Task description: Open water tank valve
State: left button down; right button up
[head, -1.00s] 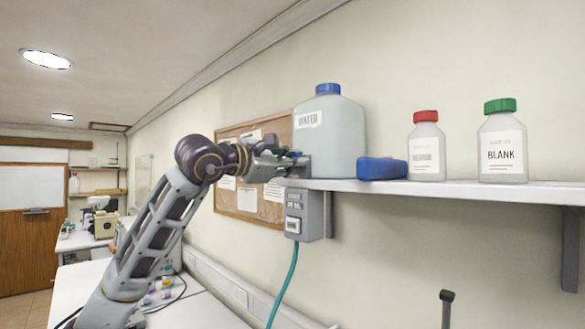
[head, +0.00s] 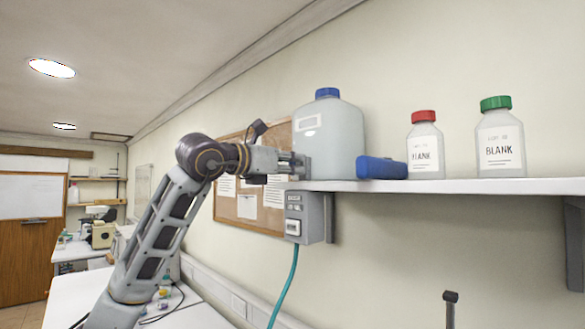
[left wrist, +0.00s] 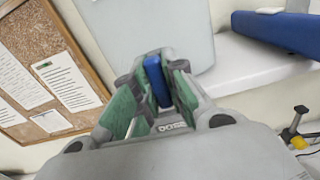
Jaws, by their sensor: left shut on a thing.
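The water tank (head: 335,140) is a translucent grey jug with a blue cap, upright at the left end of the wall shelf. In the left wrist view the tank (left wrist: 150,30) stands just beyond my fingertips. My left gripper (head: 300,166) is at the tank's lower left side. It is shut on the blue valve handle (left wrist: 157,80), which stands between the green-padded fingers in the wrist view. In the head view the gripper hides the handle. I cannot tell how far the valve is turned. My right gripper is not in view.
A blue block-like object (head: 381,168) lies on the shelf (head: 450,187) right of the tank. A red-capped bottle (head: 426,147) and a green-capped bottle (head: 499,140) stand further right. A grey wall box (head: 305,217) with a teal hose hangs below. A corkboard (head: 248,205) is behind my arm.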

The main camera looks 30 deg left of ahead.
pick_arm(q)
jog(key=shift+f+n, duration=0.1)
jog(key=shift+n, duration=0.3)
jog(key=c, duration=1.4)
grip_release()
jog(key=shift+c, duration=0.2)
jog(key=shift+s, duration=0.15)
jog(key=v, duration=1.1)
jog(key=shift+s+a, duration=0.15)
jog(key=shift+s, duration=0.2)
